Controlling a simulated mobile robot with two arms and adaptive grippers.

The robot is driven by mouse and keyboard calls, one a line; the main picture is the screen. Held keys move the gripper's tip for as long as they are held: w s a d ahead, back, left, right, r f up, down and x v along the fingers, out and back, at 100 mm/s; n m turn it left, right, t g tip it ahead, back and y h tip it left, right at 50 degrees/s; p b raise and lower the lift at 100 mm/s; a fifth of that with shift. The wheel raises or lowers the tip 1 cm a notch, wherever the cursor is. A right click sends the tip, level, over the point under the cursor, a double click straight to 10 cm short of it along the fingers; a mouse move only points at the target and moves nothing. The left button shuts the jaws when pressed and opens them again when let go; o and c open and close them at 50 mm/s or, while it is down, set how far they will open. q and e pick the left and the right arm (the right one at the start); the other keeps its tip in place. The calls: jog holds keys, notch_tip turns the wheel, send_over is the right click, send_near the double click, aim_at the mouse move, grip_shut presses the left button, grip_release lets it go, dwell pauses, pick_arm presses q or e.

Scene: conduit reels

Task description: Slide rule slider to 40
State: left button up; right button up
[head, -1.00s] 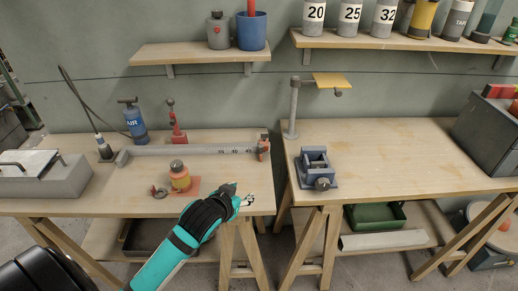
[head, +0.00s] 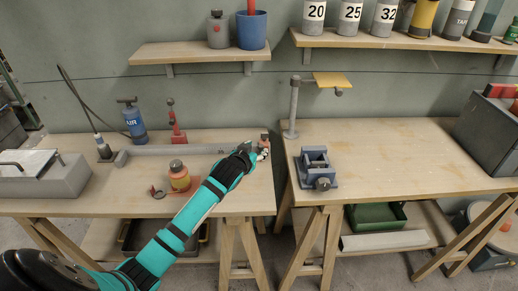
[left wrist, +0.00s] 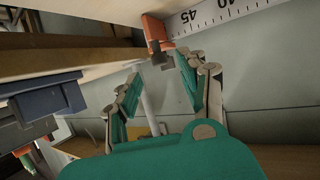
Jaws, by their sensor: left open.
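The long grey rule (head: 170,150) lies along the back of the left table. Its white scale shows 45 and 40 in the left wrist view (left wrist: 225,18). The orange slider (head: 264,142) is at the rule's right end, and it also shows in the left wrist view (left wrist: 154,30), beside the 45 end, with a dark grey part on it. My left gripper (head: 254,149) is at this end and hides part of the scale in the head view. In the left wrist view its two fingers (left wrist: 158,75) are apart and empty, with the slider just beyond their tips. My right gripper is out of view.
A blue-grey vise (head: 317,168) stands on the right table, across a narrow gap. The right table's middle is clear.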

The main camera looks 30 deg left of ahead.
aim_at(259, 147)
pick_arm(q)
jog(key=shift+x, duration=2)
jog(key=shift+c, duration=0.3)
grip_shut()
jog(key=shift+s+a, duration=0.1)
